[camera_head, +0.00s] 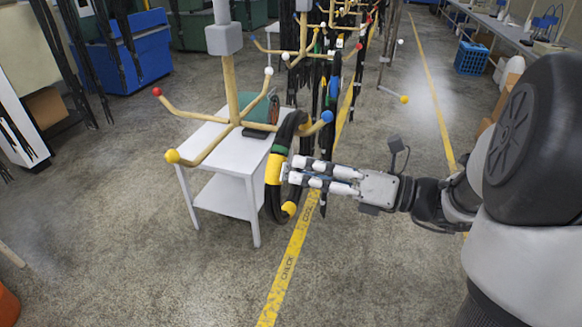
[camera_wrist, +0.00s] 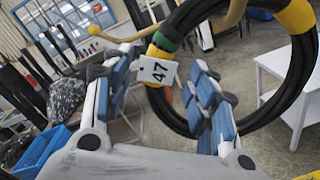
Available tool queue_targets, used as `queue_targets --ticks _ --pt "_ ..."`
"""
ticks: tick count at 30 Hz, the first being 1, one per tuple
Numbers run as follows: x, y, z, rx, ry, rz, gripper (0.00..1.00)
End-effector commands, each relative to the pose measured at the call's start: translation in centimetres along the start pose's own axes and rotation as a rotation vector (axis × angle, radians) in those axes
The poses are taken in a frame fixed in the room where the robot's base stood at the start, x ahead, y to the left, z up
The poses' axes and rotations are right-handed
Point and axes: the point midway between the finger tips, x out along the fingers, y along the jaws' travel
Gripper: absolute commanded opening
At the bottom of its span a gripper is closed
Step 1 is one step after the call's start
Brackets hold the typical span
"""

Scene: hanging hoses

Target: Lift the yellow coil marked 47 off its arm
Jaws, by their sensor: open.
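The coil (camera_head: 273,168) is a black hose ring with yellow bands, hanging from the blue-tipped arm (camera_head: 309,128) of a tan rack. In the wrist view the coil (camera_wrist: 298,16) fills the upper right. Its white tag marked 47 (camera_wrist: 157,72) hangs beside a yellow band at the ring's left side. My gripper (camera_head: 288,171) is open at the coil's right side. In the wrist view the tag and yellow band show between the fingers of my gripper (camera_wrist: 160,78). I cannot tell whether the fingers touch the hose.
A white table (camera_head: 219,143) stands just behind and left of the coil. The rack's other arms end in red (camera_head: 157,91), white and yellow balls and look bare. More racks with black hoses (camera_head: 330,75) stand behind. Open floor lies in front.

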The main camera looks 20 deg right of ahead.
Motion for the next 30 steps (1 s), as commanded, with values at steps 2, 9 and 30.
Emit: queue_targets --ticks 2,9,30 --pt "1.1 0.1 0.0 -0.001 0.002 0.003 0.53" --pt "2.8 0.0 -0.3 0.000 0.002 0.002 0.53" --pt "7.0 -0.1 -0.8 -0.001 0.001 -0.001 0.45"
